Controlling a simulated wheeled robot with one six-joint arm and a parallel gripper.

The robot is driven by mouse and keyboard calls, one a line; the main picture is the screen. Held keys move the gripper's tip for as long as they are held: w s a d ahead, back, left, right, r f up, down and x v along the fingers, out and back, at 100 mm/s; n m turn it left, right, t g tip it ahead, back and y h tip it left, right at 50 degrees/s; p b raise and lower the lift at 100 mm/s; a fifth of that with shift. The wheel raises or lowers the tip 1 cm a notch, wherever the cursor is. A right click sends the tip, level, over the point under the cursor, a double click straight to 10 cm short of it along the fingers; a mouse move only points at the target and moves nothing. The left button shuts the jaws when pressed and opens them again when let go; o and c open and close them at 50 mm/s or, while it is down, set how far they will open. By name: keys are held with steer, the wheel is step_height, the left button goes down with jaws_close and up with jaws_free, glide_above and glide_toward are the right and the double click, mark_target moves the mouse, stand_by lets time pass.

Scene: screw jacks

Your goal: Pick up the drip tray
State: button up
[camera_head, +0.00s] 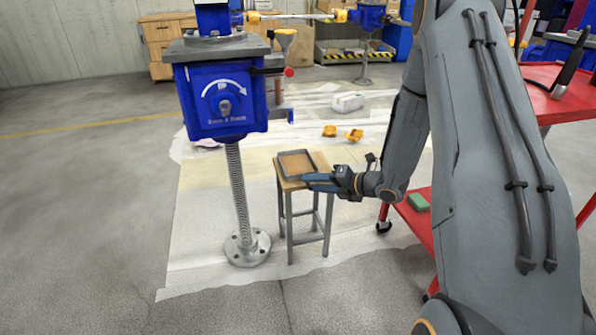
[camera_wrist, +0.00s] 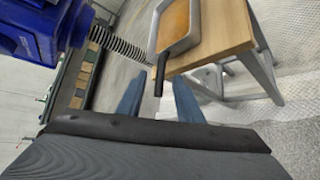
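The drip tray (camera_head: 297,164) is a shallow rectangular tray with a dark rim and an orange-brown inside. It lies on the wooden top of a small stool (camera_head: 289,222). In the wrist view the tray (camera_wrist: 184,24) is at the top, with its dark handle (camera_wrist: 159,75) pointing down towards my gripper. My gripper (camera_head: 312,183) is at the stool's right front edge. In the wrist view my gripper (camera_wrist: 159,84) is open, one finger on each side of the handle's end. I cannot tell whether either finger touches it.
A blue screw jack (camera_head: 222,100) on a threaded post and round foot (camera_head: 247,247) stands close left of the stool. A red cart (camera_head: 417,222) with a green block (camera_head: 418,202) is on the right. Yellow parts (camera_head: 353,135) lie on the floor sheet behind.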

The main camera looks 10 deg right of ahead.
steer(key=shift+w+a+f, duration=0.25)
steer(key=shift+w+a, duration=0.15)
jaws_close()
steer(key=shift+r, duration=0.15)
step_height(320, 180, up, 10)
steer(key=p, duration=0.3)
steer(key=s+p, duration=0.4)
steer(key=s, duration=1.6)
steer(key=shift+d, duration=0.45)
